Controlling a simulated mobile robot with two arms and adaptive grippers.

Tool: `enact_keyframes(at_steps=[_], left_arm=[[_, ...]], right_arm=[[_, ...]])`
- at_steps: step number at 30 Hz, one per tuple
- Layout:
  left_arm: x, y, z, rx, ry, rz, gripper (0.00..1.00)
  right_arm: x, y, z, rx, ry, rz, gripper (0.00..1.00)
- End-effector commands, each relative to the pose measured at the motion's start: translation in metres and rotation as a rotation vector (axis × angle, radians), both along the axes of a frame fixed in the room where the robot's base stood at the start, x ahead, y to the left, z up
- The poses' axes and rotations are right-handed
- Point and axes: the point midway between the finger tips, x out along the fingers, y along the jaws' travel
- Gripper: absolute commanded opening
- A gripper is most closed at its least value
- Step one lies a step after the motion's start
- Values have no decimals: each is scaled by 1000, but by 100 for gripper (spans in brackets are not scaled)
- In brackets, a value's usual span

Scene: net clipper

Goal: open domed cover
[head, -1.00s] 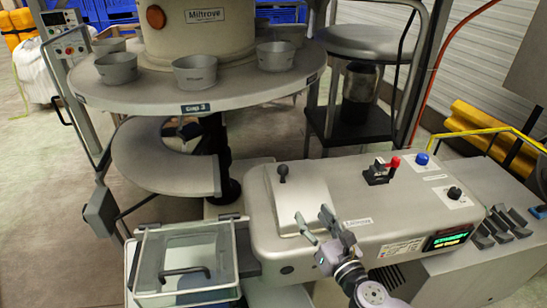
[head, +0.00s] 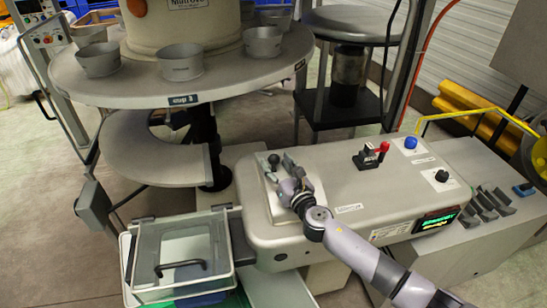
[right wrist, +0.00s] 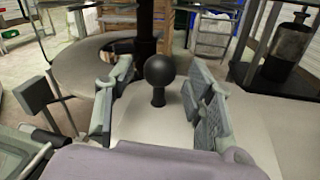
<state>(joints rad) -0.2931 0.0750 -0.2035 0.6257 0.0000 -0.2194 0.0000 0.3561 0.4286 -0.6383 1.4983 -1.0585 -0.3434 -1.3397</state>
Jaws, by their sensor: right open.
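The cover (head: 274,207) is a pale grey panel with a black ball knob (head: 273,159), set in the top left end of the grey machine housing (head: 330,160). It looks closed. My right gripper (head: 281,170) is over this panel, just in front of the knob. In the right wrist view, its two grey fingers (right wrist: 159,76) are spread apart, with the black knob (right wrist: 159,72) showing upright in the gap. The fingers look clear of the knob on both sides. My arm and gripper hide part of the panel. My left gripper is not in view.
A red-handled switch (head: 371,155), a blue button (head: 410,142) and a lit display (head: 436,221) are on the housing to the right. A clear-lidded bin (head: 180,255) stands at left. A round table (head: 130,90) with several grey cups rises behind.

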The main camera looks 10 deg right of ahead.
Motion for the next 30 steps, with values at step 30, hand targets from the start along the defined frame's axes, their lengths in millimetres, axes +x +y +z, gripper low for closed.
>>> enact_keyframes(at_steps=[30], left_arm=[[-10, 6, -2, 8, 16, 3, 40]], right_arm=[[26, 5, 0, -1, 0, 0, 20]])
